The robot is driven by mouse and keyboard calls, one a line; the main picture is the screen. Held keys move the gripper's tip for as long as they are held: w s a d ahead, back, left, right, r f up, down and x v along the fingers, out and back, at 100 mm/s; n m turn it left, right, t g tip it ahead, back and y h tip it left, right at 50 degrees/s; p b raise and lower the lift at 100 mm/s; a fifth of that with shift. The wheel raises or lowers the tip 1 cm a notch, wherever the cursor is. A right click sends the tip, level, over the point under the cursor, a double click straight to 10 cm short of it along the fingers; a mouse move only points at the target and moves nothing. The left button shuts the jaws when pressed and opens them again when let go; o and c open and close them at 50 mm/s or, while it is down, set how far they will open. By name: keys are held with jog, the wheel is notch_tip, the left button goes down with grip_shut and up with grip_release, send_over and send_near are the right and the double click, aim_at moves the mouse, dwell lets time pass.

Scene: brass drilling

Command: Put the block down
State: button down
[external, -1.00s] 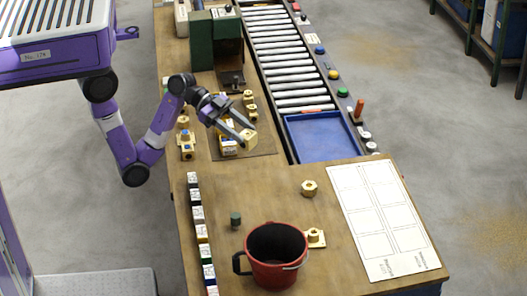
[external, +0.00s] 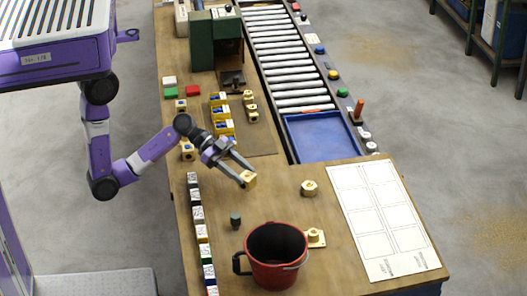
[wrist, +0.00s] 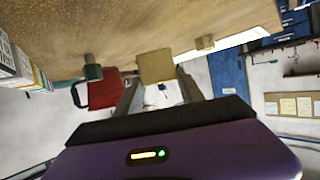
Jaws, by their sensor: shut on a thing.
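A brass-coloured block (external: 249,180) is held between the fingertips of my gripper (external: 246,174). In the wrist view the block (wrist: 156,66) sits between the two finger ends of my gripper (wrist: 158,80). In the external view the block appears over the wooden bench (external: 270,205), left of a brass nut-like piece (external: 309,188). I cannot tell exactly how high above the bench it is.
A red bucket (external: 276,258) stands near the front, with a small green cylinder (external: 235,220) behind it and a brass flanged part (external: 315,238) beside it. A white sheet (external: 385,220) lies at right. A blue tray (external: 318,138) is behind. Small labelled blocks (external: 198,215) line the left edge.

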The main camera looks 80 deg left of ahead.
jog(key=shift+f, duration=1.95)
jog(key=shift+f, duration=0.1)
jog(key=c, duration=0.7)
grip_release()
jog(key=shift+f, duration=0.1)
jog(key=shift+r, duration=0.2)
jog(key=shift+s+a, duration=0.2)
jog(key=shift+a, duration=0.1)
jog(key=b+v, duration=0.1)
jog(key=v, duration=1)
jog(key=shift+s+r, duration=0.15)
jog(key=shift+r, duration=0.05)
